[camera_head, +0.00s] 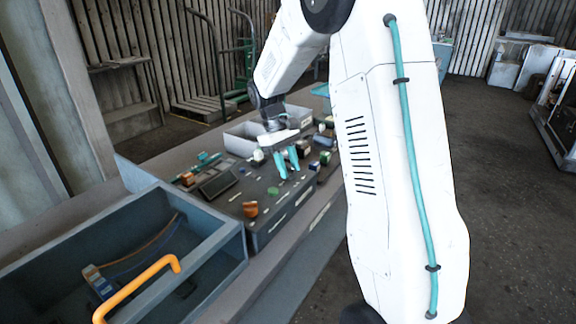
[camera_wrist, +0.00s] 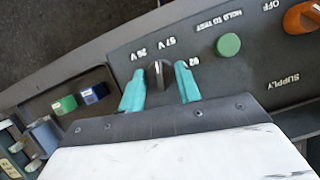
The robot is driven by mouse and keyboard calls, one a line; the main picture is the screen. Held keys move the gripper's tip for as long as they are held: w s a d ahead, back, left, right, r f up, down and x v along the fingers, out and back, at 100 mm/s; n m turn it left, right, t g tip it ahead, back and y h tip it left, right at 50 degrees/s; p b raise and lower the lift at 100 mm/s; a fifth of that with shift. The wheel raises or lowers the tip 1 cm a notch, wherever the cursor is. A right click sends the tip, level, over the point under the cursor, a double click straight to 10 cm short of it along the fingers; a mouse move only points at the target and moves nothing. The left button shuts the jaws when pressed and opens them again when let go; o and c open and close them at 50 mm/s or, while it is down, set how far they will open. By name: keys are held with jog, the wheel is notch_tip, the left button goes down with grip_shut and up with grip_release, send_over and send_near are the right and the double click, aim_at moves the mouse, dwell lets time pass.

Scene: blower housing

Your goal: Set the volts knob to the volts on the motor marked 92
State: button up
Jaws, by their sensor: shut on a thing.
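My gripper (camera_head: 287,163) reaches down over the dark control panel (camera_head: 232,200). In the wrist view, its teal fingers are closed on either side of the black volts knob (camera_wrist: 158,74). The knob's pale pointer line faces roughly toward the 57 V label (camera_wrist: 172,49). Two other labels lie around the knob, one at each side; the one by the right finger looks like 92 and is partly covered. In the head view, the fingers hide the knob. I cannot make out which motor is marked 92.
The panel also carries a green hold-to-test button (camera_wrist: 229,44) and an orange supply knob (camera_wrist: 302,17). Small green (camera_wrist: 65,104) and blue (camera_wrist: 95,93) blocks lie left of the knob in the wrist view. A blue-grey bin (camera_head: 215,250) stands at front left. A grey tray (camera_head: 240,143) is behind.

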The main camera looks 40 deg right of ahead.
jog(key=m+y, duration=0.1)
jog(key=m, duration=0.3)
jog(key=shift+d+m+y, duration=0.15)
jog(key=shift+m+y, duration=0.15)
jog(key=shift+y, duration=0.1)
jog(key=m+y, duration=0.1)
jog(key=m, duration=0.2)
jog(key=shift+d+m+t, duration=0.1)
jog(key=shift+m+t, duration=0.3)
jog(key=m, duration=0.2)
jog(key=m+t+y, duration=0.1)
jog(key=m, duration=0.1)
jog(key=shift+s+d+y, duration=0.1)
jog(key=shift+s+y, duration=0.05)
jog(key=shift+y, duration=0.15)
jog(key=shift+m+t+y, duration=0.3)
jog(key=shift+m+t, duration=0.3)
jog(key=shift+m, duration=1.2)
jog(key=o, duration=1)
jog(key=shift+c, duration=0.2)
jog(key=s+v, duration=0.1)
jog(key=v, duration=0.6)
jog(key=shift+w+d+r, duration=0.2)
jog(key=shift+w+r, duration=0.15)
jog(key=shift+w, duration=0.1)
